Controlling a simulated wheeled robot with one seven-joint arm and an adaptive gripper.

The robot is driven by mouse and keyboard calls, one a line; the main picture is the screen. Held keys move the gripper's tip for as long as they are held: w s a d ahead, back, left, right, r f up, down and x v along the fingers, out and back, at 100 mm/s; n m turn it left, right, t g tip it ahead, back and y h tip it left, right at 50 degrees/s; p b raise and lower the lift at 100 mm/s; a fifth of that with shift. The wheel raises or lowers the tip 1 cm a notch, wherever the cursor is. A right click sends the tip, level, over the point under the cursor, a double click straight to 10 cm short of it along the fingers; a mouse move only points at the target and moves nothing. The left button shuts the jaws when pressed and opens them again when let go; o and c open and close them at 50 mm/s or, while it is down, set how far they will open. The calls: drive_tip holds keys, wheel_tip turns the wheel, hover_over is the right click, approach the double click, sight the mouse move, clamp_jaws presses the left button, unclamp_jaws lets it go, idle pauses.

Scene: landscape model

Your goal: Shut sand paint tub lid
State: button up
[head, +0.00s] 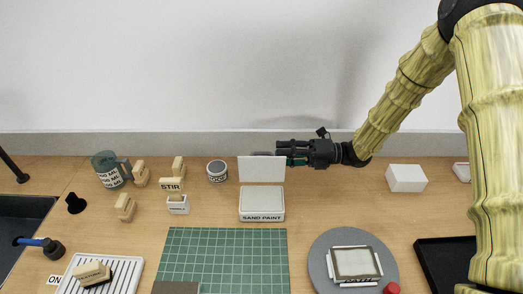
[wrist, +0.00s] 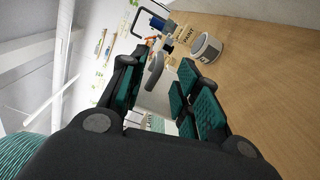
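The sand paint tub (head: 262,205) is a white box labelled SAND PAINT on the wooden bench in the head view. Its white lid (head: 261,170) stands open, upright at the tub's back edge. My gripper (head: 284,153) is at the lid's upper right corner, coming in from the right. The lid hides part of what lies behind it. In the wrist view my gripper (wrist: 158,88) has its teal-padded fingers spread apart, with a pale surface showing between and beyond them. I cannot tell whether a finger touches the lid.
A round paint pot (head: 217,171) stands left of the lid. A green cutting mat (head: 225,258) lies in front of the tub. A grey turntable (head: 320,267) is front right, and a white block (head: 406,178) stands further right. Bare bench lies between tub and block.

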sight(268, 154)
drive_tip(key=shift+a+p, duration=1.15)
drive_tip(key=shift+a, duration=2.35)
drive_tip(key=shift+s, duration=0.1)
clamp_jaws()
